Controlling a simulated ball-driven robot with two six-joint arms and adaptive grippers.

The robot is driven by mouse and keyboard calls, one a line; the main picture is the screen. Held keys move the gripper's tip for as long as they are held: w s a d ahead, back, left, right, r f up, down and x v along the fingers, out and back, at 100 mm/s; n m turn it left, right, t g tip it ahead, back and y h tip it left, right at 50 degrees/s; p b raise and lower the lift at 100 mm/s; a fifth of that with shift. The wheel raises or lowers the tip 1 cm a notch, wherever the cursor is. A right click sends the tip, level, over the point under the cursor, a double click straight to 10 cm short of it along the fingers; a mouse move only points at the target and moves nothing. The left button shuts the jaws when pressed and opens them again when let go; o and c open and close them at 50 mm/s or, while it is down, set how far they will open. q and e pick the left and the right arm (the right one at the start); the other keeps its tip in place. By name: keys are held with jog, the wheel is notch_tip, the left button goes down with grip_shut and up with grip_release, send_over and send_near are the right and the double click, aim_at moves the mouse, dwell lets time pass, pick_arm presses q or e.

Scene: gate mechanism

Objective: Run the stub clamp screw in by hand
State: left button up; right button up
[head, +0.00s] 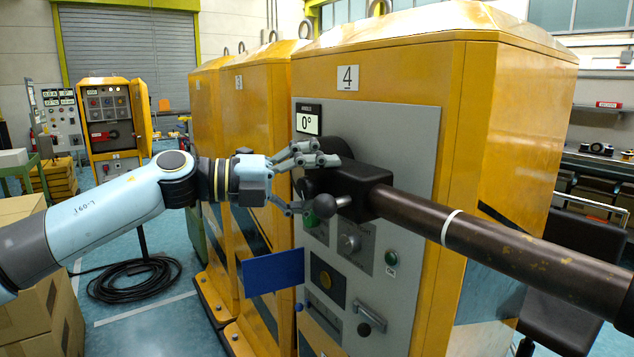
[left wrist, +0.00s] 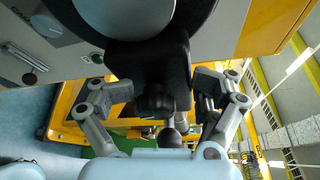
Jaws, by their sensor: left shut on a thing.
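The black clamp block (head: 362,186) sits on the front of cabinet 4, at the end of a long dark bar (head: 500,241). In the left wrist view the stub clamp screw's dark knob (left wrist: 155,100) shows below the block, with a round ball (left wrist: 168,140) near it. My left gripper (head: 313,183) reaches in from the left with its fingers around the screw side of the block; it is shut on the screw. In the left wrist view its fingers (left wrist: 160,95) stand either side of the knob. The exact contact is partly hidden. My right gripper is not in view.
A blue plate (head: 271,272) juts out below my left gripper. More yellow cabinets stand to the left. Cardboard boxes (head: 45,290) stand at lower left.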

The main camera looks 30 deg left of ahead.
aim_at(301, 189)
pick_arm(q)
jog(key=shift+f, duration=0.25)
jog(key=shift+c, duration=0.8)
jog(key=shift+s+a+f, duration=0.2)
jog(key=shift+s, duration=0.25)
jog(key=shift+s+a+p, duration=0.15)
jog(key=shift+s+a, duration=0.1)
jog(key=shift+s, duration=0.25)
jog(key=shift+s+a+p, duration=0.15)
jog(key=shift+s+a, duration=0.05)
jog(key=shift+s, duration=0.25)
jog(key=shift+c, duration=0.3)
jog(key=shift+s+a+r, duration=0.15)
jog(key=shift+s+a, duration=0.05)
jog(key=shift+s, duration=0.15)
jog(key=o, duration=0.5)
jog(key=shift+w+d, duration=0.15)
jog(key=shift+w, duration=0.05)
jog(key=shift+c, duration=0.2)
jog(key=o, duration=0.6)
jog(key=shift+r, duration=0.1)
